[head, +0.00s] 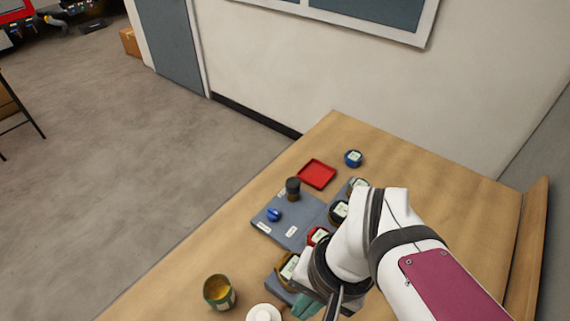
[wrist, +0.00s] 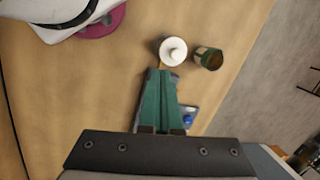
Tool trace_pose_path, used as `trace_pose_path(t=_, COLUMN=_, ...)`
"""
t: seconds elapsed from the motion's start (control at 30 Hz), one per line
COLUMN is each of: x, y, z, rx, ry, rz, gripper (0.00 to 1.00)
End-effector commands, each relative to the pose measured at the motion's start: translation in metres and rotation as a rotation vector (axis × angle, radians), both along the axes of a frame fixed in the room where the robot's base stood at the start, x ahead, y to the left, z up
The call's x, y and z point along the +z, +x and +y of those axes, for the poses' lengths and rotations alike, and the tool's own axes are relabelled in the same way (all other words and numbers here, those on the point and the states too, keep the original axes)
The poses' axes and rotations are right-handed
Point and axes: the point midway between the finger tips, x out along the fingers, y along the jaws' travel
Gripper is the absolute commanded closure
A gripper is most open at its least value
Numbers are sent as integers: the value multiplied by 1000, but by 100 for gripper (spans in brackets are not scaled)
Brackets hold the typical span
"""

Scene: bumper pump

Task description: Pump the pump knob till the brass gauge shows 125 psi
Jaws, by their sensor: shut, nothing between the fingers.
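A dark, upright cylindrical knob (head: 293,184) on a brownish base stands on the grey panel (head: 262,222); it looks like the pump knob. A round gauge with a brass-brown rim (head: 287,268) and pale face sits at the near end of the gauge row, partly covered by my arm. Its reading is too small to make out. My gripper (wrist: 160,76) has green fingers, shut and empty. In the head view the fingers (head: 306,307) show at the bottom edge, close to the brass-rimmed gauge and well nearer than the knob.
A blue knob (head: 274,214) sits on the panel. Black (head: 339,210), red (head: 317,235) and blue (head: 352,158) gauges stand nearby. A red tray (head: 317,173) lies behind. A white lidded thing (wrist: 172,50) and a green can (wrist: 208,58) stand by my fingertips. The table's far right is clear.

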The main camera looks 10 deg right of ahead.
Motion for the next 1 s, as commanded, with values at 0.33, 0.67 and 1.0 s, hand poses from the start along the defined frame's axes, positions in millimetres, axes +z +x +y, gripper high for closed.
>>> trace_pose_path(t=0.33, x=15, y=164, z=29, rx=-463, ry=318, rz=-108, gripper=100)
trace_pose_path(t=0.67, x=-10, y=313, z=-14, rx=-1008, ry=527, rz=-179, gripper=100)
trace_pose_path(t=1.0, x=-37, y=364, z=-50, rx=-1273, ry=591, rz=-197, gripper=100)
